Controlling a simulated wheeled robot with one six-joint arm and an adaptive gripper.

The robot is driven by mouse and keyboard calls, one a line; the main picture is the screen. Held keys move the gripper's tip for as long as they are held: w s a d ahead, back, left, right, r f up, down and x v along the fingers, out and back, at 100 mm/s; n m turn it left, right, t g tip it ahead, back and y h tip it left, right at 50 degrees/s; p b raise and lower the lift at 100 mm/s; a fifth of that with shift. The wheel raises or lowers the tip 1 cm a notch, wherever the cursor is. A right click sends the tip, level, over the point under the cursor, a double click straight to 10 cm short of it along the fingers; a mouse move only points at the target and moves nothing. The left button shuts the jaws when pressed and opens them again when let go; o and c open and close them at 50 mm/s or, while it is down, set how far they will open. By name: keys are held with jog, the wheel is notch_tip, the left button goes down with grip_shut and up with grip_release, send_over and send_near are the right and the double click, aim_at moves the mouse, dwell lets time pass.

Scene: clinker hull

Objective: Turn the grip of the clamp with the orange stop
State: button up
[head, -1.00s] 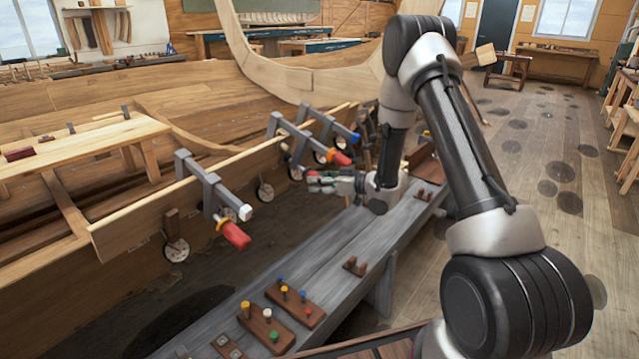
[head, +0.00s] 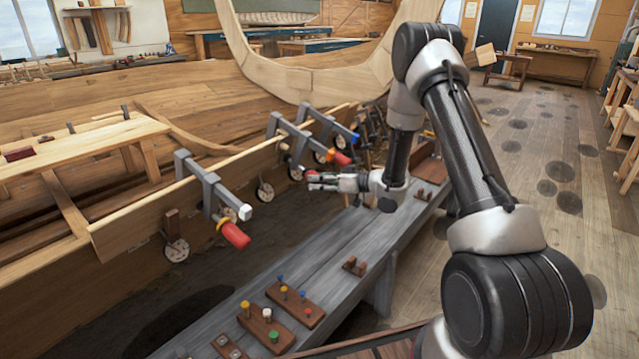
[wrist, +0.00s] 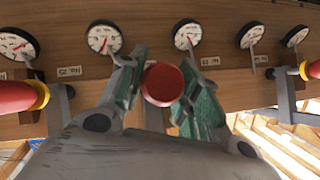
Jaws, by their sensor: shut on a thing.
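The clamp with the orange stop (head: 320,157) is the middle one of the clamps on the hull's upper plank in the head view. Its red grip (head: 311,174) points out from the hull, below the stop. My gripper (head: 318,181) reaches it from the right and is shut on it. In the wrist view the round red end of the grip (wrist: 163,85) sits between the green-padded fingers of my gripper (wrist: 160,88). The grip's collar and the clamp's bar are mostly hidden there.
A clamp with a white stop (head: 245,212) is at left, and one with a blue stop (head: 354,137) just beyond. Their red grips flank my gripper in the wrist view. Several dials (wrist: 187,35) line the hull. A grey bench (head: 335,240) runs below, holding peg boards.

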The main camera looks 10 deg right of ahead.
jog(key=o, duration=1)
jog(key=shift+o, duration=0.2)
jog(key=v, duration=1.2)
